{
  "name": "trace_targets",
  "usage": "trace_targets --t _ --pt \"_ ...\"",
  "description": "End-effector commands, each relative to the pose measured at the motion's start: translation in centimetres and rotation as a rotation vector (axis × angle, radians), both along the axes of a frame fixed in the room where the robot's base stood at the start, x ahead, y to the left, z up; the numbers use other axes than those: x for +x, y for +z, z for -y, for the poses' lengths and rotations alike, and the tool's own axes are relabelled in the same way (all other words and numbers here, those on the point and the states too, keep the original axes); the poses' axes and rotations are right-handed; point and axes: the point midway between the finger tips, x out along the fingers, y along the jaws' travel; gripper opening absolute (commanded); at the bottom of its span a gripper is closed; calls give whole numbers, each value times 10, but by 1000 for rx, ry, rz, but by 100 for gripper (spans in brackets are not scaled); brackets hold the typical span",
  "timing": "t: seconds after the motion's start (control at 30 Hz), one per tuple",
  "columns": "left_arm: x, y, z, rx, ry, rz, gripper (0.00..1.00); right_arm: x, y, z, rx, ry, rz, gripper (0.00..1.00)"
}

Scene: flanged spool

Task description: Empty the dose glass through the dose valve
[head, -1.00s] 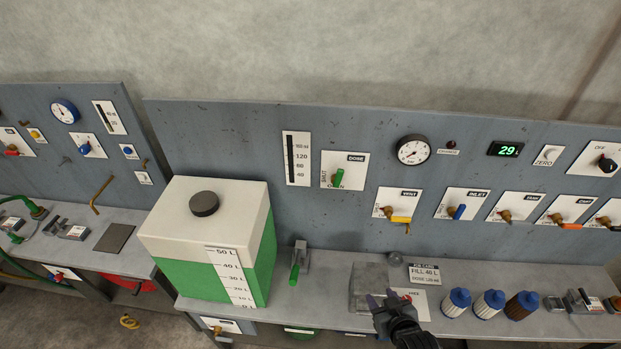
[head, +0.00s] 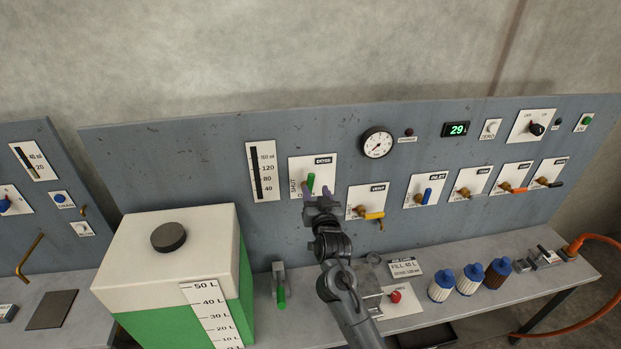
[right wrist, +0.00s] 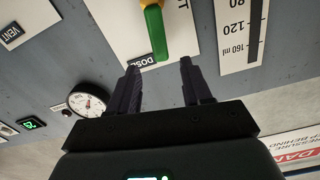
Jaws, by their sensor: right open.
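The dose valve is a green lever handle (head: 310,181) on a white plate labelled DOSE on the grey panel. Its lever (right wrist: 155,32) shows at the top of the right wrist view. The dose glass (head: 257,172), a dark vertical strip with a ml scale, is on the panel left of the valve; its scale (right wrist: 257,28) is at the upper right of the wrist view. My right gripper (head: 316,191) is open and empty in front of the DOSE plate, its fingertips pointing at the lever. I cannot see contact. My left gripper is not in view.
A yellow-handled vent valve (head: 372,215) is close right of my gripper. A green and white tank (head: 190,260) stands on the bench at left. A green-handled clamp (head: 280,287) and several filter cartridges (head: 471,279) are on the bench. A display (head: 456,129) reads 29.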

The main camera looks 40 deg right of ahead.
Motion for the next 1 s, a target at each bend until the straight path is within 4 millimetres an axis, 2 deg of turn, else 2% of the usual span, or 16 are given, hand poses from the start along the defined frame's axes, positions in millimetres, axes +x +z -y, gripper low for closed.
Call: trace_targets --t 0.2,0.5,1.0 --pt "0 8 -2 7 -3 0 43 32 2 17 -2 0 -1 49" --pt "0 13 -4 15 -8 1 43 61 1 32 -2 1 -1 49" --pt "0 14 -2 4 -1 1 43 68 0 36 -1 1 0 49"
